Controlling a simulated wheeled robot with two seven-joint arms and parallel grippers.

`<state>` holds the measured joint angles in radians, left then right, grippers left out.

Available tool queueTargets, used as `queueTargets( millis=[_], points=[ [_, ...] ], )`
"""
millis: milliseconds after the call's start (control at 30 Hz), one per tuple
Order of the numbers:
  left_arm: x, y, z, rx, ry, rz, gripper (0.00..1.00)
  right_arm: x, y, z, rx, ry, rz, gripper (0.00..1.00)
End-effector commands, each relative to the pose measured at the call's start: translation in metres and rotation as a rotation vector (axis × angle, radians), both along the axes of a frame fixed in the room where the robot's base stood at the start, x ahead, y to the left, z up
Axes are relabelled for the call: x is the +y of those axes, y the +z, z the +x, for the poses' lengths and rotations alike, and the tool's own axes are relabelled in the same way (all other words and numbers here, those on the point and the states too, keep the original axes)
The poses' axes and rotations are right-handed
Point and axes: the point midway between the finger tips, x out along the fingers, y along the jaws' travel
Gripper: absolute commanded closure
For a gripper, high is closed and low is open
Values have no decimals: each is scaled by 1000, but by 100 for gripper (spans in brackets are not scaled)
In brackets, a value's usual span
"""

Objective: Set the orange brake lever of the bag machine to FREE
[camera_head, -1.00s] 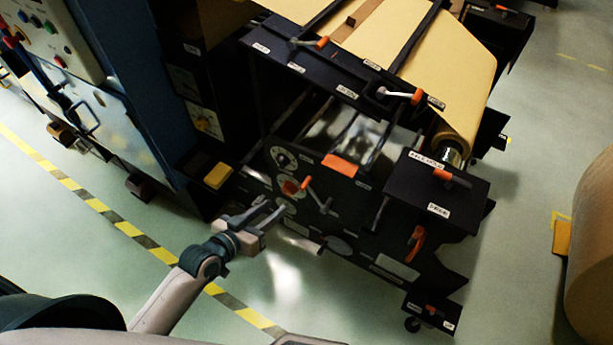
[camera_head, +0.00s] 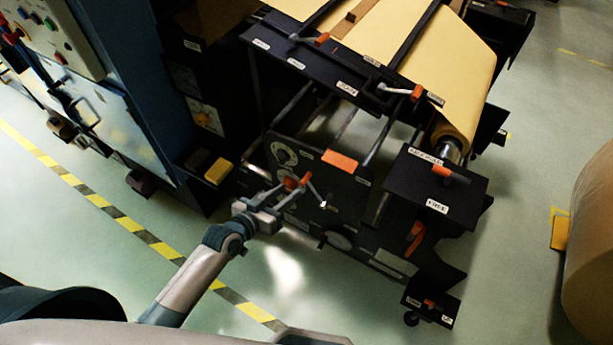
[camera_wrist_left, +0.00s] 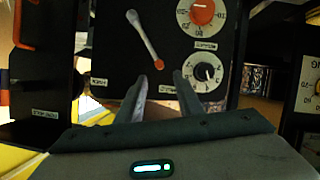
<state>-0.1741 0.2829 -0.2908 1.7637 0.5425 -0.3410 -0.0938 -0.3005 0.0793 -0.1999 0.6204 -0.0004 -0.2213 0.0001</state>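On the dark side panel of the bag machine (camera_head: 345,205), a lever with a grey arm and an orange end (camera_head: 307,180) sits beside the dials. Its grey arm slants down to the right. In the left wrist view, this lever (camera_wrist_left: 143,36) has its orange end just beyond the gap between my fingertips; I cannot tell whether they touch. My left gripper (camera_head: 288,195) is open at the panel, and both spread fingers show in the left wrist view (camera_wrist_left: 162,80). The small labels beside the lever are not clearly readable. My right gripper is not in view.
A dial with an orange knob (camera_wrist_left: 203,12) and one with a black knob (camera_wrist_left: 208,72) are close beside the lever. Other orange handles (camera_head: 415,238) are on the machine. A blue cabinet (camera_head: 125,95) stands left. A large brown roll (camera_head: 592,245) stands right, across open floor.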

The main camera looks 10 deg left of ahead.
Motion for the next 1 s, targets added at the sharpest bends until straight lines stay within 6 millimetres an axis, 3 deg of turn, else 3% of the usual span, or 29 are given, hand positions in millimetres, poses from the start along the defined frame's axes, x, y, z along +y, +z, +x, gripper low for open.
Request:
queueTargets(
  millis=[500, 733, 1000],
  points=[
    [-36, -33, 74, 1, -1, -1, 67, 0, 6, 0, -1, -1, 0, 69],
    [-43, -40, 90, 0, -1, 0, 67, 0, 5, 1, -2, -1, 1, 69],
    [-45, -41, 92, 0, 0, 0, 67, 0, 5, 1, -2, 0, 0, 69]
  ],
)
